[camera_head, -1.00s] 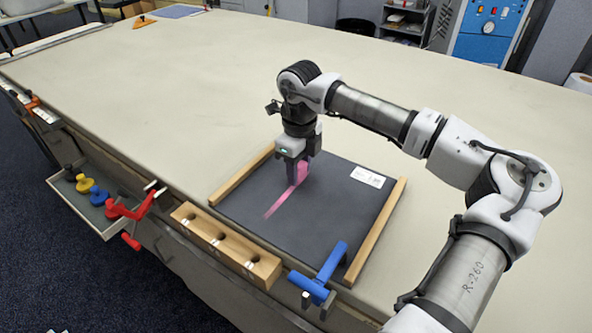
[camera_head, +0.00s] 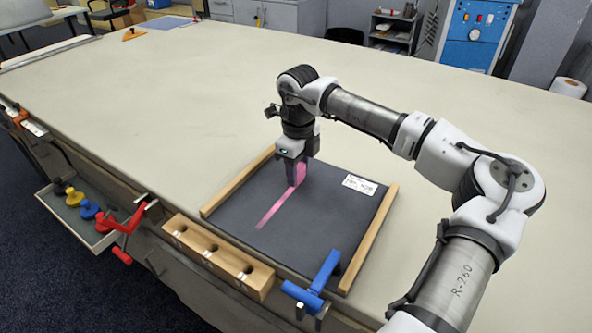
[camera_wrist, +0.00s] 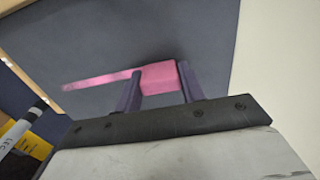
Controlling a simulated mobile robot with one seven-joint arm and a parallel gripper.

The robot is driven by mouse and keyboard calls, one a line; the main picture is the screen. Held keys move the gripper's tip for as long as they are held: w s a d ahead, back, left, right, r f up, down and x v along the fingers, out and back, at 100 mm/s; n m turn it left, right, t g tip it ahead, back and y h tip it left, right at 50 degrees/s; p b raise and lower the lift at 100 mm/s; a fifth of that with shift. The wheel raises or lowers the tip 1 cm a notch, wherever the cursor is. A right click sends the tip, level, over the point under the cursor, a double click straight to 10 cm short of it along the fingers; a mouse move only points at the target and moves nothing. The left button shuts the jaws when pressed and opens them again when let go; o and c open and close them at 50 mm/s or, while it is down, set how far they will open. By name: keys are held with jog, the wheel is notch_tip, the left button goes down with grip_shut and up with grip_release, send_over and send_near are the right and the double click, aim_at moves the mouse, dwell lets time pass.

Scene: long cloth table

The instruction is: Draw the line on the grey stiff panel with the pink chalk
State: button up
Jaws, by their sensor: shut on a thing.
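The grey stiff panel (camera_head: 334,228) lies on the table between two wooden strips, with a white label (camera_head: 359,185) at its far right. My gripper (camera_head: 297,180) is over the panel's far left part, pointing down. It is shut on the pink chalk (camera_wrist: 160,76), which shows between the two dark fingers in the wrist view. A pink line (camera_head: 276,208) runs on the panel from near the chalk toward the near left. It also shows in the wrist view (camera_wrist: 100,80). The fingers hide part of the chalk in the head view, and its contact with the panel is hard to tell.
A blue clamp (camera_head: 314,287) sits at the panel's near right corner. A wooden block with holes (camera_head: 217,257) stands at the table's near edge. A red clamp (camera_head: 124,228) and a tray with coloured knobs (camera_head: 101,237) are at the left.

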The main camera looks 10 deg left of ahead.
aim_at(291, 190)
jog(key=shift+w+d, duration=0.25)
jog(key=shift+w, duration=0.4)
jog(key=shift+s, duration=0.1)
jog(key=shift+s+a+f+b, duration=0.1)
jog(key=shift+s+a+b, duration=0.2)
jog(key=shift+s, duration=0.3)
jog(key=shift+s+a+f+b, duration=0.15)
jog(key=shift+s+b, duration=0.2)
jog(key=shift+s, duration=0.2)
jog(key=shift+s+a+r, duration=0.1)
jog(key=shift+s+a, duration=0.05)
jog(key=shift+s, duration=0.3)
jog(key=shift+s+a+r, duration=0.1)
jog(key=shift+s+a, duration=0.05)
jog(key=shift+s, duration=0.25)
jog(key=shift+s+f, duration=0.1)
jog(key=shift+s+a+b, duration=0.35)
jog(key=shift+s+b, duration=0.15)
jog(key=shift+s, duration=0.3)
jog(key=shift+s+a+r+b, duration=0.15)
jog(key=shift+s+a, duration=0.05)
jog(key=shift+s, duration=0.25)
jog(key=shift+s+a+r+b, duration=0.1)
jog(key=shift+s+a+b, duration=0.05)
jog(key=shift+s, duration=0.3)
